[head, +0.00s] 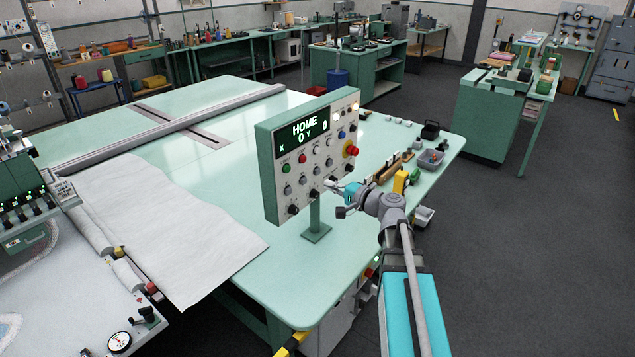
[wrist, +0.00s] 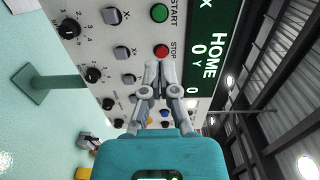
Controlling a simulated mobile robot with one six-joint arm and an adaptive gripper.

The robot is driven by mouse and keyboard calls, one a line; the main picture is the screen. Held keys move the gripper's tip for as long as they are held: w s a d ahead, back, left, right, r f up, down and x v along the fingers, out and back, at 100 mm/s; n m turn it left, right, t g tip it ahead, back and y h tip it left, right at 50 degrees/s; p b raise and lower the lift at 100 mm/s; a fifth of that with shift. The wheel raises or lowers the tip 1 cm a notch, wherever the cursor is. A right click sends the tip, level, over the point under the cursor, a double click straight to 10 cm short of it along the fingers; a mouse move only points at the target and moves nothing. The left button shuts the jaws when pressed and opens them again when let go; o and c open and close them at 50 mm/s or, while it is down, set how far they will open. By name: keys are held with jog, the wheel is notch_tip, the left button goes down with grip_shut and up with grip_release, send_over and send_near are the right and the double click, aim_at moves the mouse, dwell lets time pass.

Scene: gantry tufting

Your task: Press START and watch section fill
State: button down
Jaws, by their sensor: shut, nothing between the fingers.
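The control panel (head: 270,190) stands on a post on the green table, its display (head: 303,131) reading HOME, X 0, Y 0. The green START button (wrist: 159,13) shows at the top of the wrist view; it also shows in the head view (head: 285,168). The red STOP button (wrist: 161,50) lies beside it. My gripper (wrist: 160,67) is shut and empty, its fingertips in front of the panel near STOP in the wrist view. Whether they touch the panel is unclear. In the head view my gripper (head: 333,186) is at the panel's lower right. White cloth (head: 175,225) lies left of the panel.
A red mushroom button (head: 351,151) sits on the panel's right side. Several dark knobs (wrist: 93,74) project from its face. A grey bin (head: 430,160) and small items lie on the table's right. The tufting machine (head: 25,190) is at far left. Floor to the right is open.

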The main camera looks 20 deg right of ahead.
aim_at(289, 169)
jog(key=x, duration=1.3)
jog(key=shift+w, duration=0.1)
jog(key=shift+w+a, duration=0.1)
